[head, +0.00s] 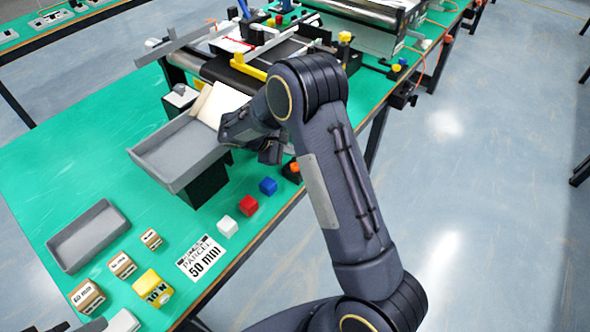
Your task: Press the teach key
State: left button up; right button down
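A small black box with an orange top (294,169) stands near the table's right edge, partly covered by my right arm. It may be the teach key, but I can read no label on it. My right gripper (271,153) points down just left of this box, beside the grey chute. Its fingers are dark and bunched together in this view, so I cannot tell whether they are open or shut, or whether they touch the box. My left gripper does not show clearly; only cut-off grey and dark pieces appear at the bottom left edge.
A grey chute tray (178,152) slopes down from the conveyor (235,72).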

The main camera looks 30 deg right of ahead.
aim_at(291, 167)
jog(key=shift+f+b, duration=0.85)
jog(key=shift+f, duration=0.7)
jog(key=shift+f, duration=0.1)
dwell(0.7)
jog(key=shift+f+b, duration=0.3)
jog(key=shift+b, duration=0.15)
jog(key=shift+f+b, duration=0.45)
dwell(0.4)
dwell(0.4)
jog(key=shift+r+p, duration=0.5)
jog(key=shift+r, duration=0.4)
jog(key=shift+r+p, duration=1.65)
jog(key=shift+r, duration=0.9)
